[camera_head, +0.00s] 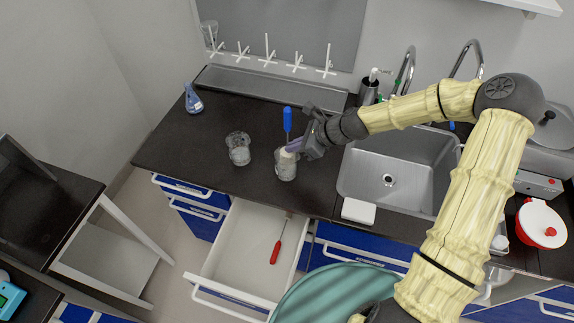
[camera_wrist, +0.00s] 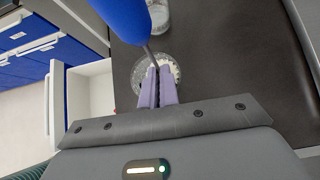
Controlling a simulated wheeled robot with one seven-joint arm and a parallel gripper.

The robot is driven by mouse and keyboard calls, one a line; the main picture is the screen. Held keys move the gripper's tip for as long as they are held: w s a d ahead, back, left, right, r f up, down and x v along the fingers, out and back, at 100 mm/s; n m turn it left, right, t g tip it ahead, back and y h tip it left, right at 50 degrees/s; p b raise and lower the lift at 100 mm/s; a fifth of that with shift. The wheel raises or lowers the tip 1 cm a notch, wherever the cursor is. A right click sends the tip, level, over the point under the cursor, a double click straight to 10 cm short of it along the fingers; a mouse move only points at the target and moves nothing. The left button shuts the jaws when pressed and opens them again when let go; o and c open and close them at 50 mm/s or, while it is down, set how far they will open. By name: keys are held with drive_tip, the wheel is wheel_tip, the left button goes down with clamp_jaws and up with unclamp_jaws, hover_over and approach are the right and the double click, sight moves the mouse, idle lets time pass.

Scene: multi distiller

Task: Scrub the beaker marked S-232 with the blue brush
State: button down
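The blue brush (camera_head: 287,118) stands upright, blue handle up, its lower end inside a clear glass beaker (camera_head: 286,171) near the counter's front edge. My gripper (camera_head: 292,147) reaches in from the right with its lilac fingers closed around the thin shaft just above the beaker. In the wrist view, the blue handle (camera_wrist: 122,16) rises close to the camera and its shaft runs down between the fingertips (camera_wrist: 157,70). Whitish bristles show in the beaker (camera_wrist: 175,72) beyond the fingers. A second glass beaker (camera_head: 238,155) stands to the left. No S-232 marking is readable on either.
A flask with blue liquid (camera_head: 193,100) stands at the counter's back left. A sink (camera_head: 400,165) lies to the right, with a white block (camera_head: 358,211) at its front. Below, an open drawer (camera_head: 240,245) holds a red-handled tool (camera_head: 276,250). A pegged drying rack (camera_head: 267,50) is behind.

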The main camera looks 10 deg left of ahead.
drive_tip(key=shift+a+f, duration=0.25)
drive_tip(key=shift+f, duration=0.15)
drive_tip(key=shift+r, duration=0.1)
drive_tip(key=shift+s+r+p, duration=0.35)
drive_tip(key=shift+r+p, duration=0.3)
drive_tip(key=shift+f, duration=0.15)
drive_tip(key=shift+s+d+f+b, duration=0.25)
drive_tip(key=shift+f+b, duration=0.1)
drive_tip(key=shift+f, duration=0.2)
drive_tip(key=shift+w+r, duration=0.1)
